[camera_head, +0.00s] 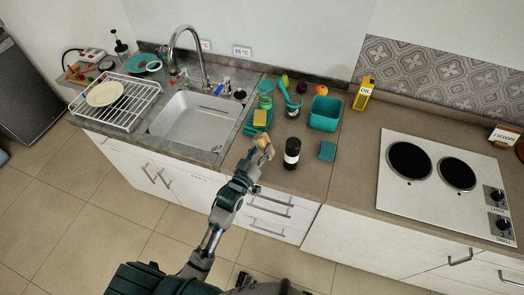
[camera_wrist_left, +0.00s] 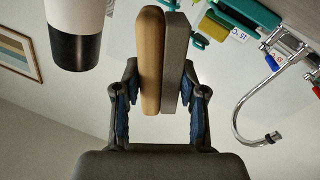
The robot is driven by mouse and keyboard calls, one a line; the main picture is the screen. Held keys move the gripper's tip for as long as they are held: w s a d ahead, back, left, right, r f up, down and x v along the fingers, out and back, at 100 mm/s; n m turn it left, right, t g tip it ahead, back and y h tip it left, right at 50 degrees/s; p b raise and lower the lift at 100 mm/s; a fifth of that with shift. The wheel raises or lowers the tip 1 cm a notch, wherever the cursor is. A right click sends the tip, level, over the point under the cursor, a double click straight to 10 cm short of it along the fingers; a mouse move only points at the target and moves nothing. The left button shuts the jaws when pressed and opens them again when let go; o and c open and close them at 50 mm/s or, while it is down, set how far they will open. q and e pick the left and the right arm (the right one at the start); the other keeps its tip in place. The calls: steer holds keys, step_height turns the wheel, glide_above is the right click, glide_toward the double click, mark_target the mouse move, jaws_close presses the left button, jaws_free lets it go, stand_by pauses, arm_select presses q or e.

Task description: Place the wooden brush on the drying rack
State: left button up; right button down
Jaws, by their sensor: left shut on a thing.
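My left gripper (camera_head: 261,152) is shut on the wooden brush (camera_head: 265,141), held at the front edge of the counter, right of the sink. In the left wrist view the brush (camera_wrist_left: 151,60) shows as a tan wooden block with a grey layer along one side, between the two fingers. The drying rack (camera_head: 146,109) is a white wire rack on the counter left of the sink. A cream plate (camera_head: 104,94) lies on it. The rack stands well to the left of my gripper. My right gripper does not show.
The sink (camera_head: 188,117) and its curved tap (camera_head: 186,42) lie between gripper and rack. A dark bottle with a white band (camera_head: 292,153) stands close to the gripper's right. Green containers (camera_head: 324,113) and a yellow sponge (camera_head: 260,117) sit behind. A hob (camera_head: 430,202) is far right.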

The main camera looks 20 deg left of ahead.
mark_target(261, 151)
arm_select(q)
steer(key=shift+w+a+f, duration=0.1)
steer(key=shift+w+a, duration=0.3)
steer(key=shift+w, duration=0.45)
step_height(261, 151, down, 4)
steer(key=shift+d+r, duration=0.1)
steer(key=shift+r, duration=0.1)
steer(key=o, duration=1)
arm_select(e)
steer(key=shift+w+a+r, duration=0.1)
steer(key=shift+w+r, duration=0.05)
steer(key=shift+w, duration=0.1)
